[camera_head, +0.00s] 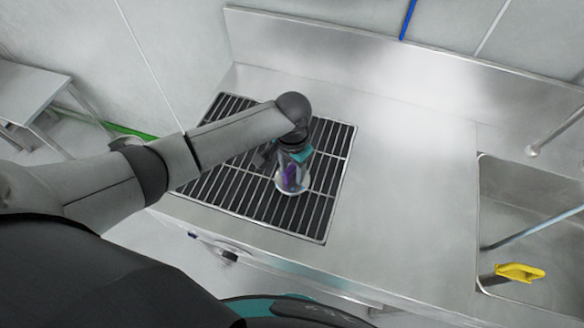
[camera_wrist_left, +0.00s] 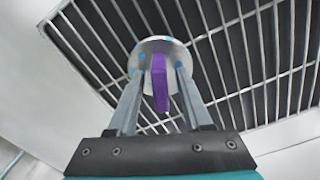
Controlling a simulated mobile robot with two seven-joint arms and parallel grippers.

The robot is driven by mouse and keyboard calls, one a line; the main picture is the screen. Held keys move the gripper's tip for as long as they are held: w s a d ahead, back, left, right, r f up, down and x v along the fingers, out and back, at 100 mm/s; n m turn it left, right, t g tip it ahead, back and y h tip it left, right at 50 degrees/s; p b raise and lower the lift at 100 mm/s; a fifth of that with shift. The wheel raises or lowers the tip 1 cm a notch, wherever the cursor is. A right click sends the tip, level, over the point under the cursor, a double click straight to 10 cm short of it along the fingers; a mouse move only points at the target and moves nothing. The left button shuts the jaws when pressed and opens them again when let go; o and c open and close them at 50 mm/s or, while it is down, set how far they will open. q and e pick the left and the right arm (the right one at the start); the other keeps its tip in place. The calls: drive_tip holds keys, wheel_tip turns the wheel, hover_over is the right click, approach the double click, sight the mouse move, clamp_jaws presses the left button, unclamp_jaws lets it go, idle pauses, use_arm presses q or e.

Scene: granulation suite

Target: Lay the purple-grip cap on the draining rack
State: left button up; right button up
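The purple-grip cap is a pale metal disc (camera_head: 283,187) with an upright purple grip; it also shows in the left wrist view, where I see the purple grip (camera_wrist_left: 159,82). The disc appears flat on or just over the bars of the draining rack (camera_head: 323,216), right of its middle. My left gripper (camera_head: 292,176) points down over the cap. Its fingers stand on either side of the purple grip, with gaps showing in the left wrist view (camera_wrist_left: 163,68), so it looks open. Whether the disc bears fully on the bars is hard to tell. My right gripper is not in view.
The steel counter (camera_head: 400,180) is clear between the rack and the sink (camera_head: 530,215) at right. A yellow-handled item (camera_head: 520,272) is at the sink. A backsplash (camera_head: 400,65) rises behind. A small table (camera_head: 30,95) stands at far left.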

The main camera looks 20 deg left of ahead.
sight(292, 167)
use_arm(q)
wheel_tip(292, 167, up, 12)
drive_tip(key=p, duration=0.1)
drive_tip(key=shift+r+p, duration=0.15)
drive_tip(key=shift+p, duration=0.25)
idle(0.3)
